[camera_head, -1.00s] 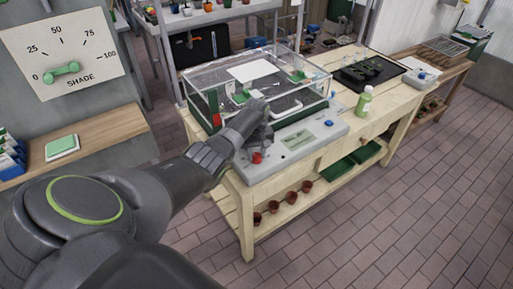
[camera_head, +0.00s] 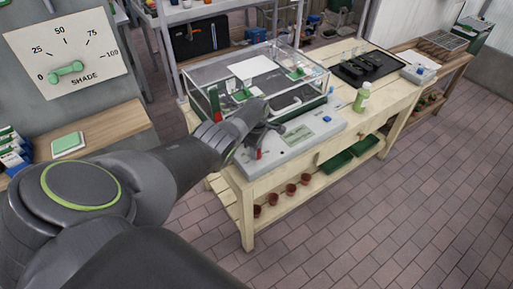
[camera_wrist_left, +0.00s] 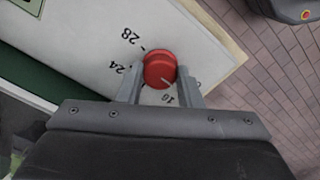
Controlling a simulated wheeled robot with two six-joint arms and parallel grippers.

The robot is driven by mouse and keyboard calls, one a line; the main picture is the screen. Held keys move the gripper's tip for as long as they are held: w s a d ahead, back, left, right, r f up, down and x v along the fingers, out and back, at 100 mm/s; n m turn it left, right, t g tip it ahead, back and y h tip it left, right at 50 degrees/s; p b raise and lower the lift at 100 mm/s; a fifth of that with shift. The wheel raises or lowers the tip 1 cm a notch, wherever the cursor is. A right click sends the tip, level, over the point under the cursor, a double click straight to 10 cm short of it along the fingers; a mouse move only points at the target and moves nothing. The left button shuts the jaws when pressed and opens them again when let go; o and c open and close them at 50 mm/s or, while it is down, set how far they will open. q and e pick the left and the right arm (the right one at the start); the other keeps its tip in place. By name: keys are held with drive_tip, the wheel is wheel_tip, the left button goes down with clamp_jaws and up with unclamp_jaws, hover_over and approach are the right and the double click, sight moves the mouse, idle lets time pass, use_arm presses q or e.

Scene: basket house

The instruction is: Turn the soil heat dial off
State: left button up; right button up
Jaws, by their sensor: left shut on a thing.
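The red soil heat dial (camera_wrist_left: 160,70) sits on the pale panel (camera_wrist_left: 95,55) in the left wrist view. A short white line on the dial points down and right in that view. The numbers 28 and 24 show beside it, and a partly hidden number lies below. My left gripper (camera_wrist_left: 160,85) is shut on the dial, one finger on each side. In the head view, my left gripper (camera_head: 258,145) is over the panel's near left end and hides most of the dial (camera_head: 259,154). My right gripper is not in view.
A clear-walled propagator (camera_head: 205,98) stands behind the panel on the wooden bench (camera_head: 395,108). A green bottle (camera_head: 362,97) and a black tray (camera_head: 372,68) stand further right. A shade dial (camera_head: 66,72) is on the grey wall at left. The brick floor at right is clear.

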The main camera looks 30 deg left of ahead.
use_arm(q)
drive_tip(key=shift+w+r+n, duration=0.1)
drive_tip(key=shift+n, duration=1.1)
drive_tip(key=shift+a, duration=0.1)
drive_tip(key=o, duration=1)
drive_tip(key=shift+r+p, duration=0.45)
drive_tip(key=shift+p, duration=0.15)
wheel_tip(320, 180, up, 7)
drive_tip(key=p, duration=0.3)
drive_tip(key=shift+r, duration=0.2)
wheel_tip(320, 180, up, 9)
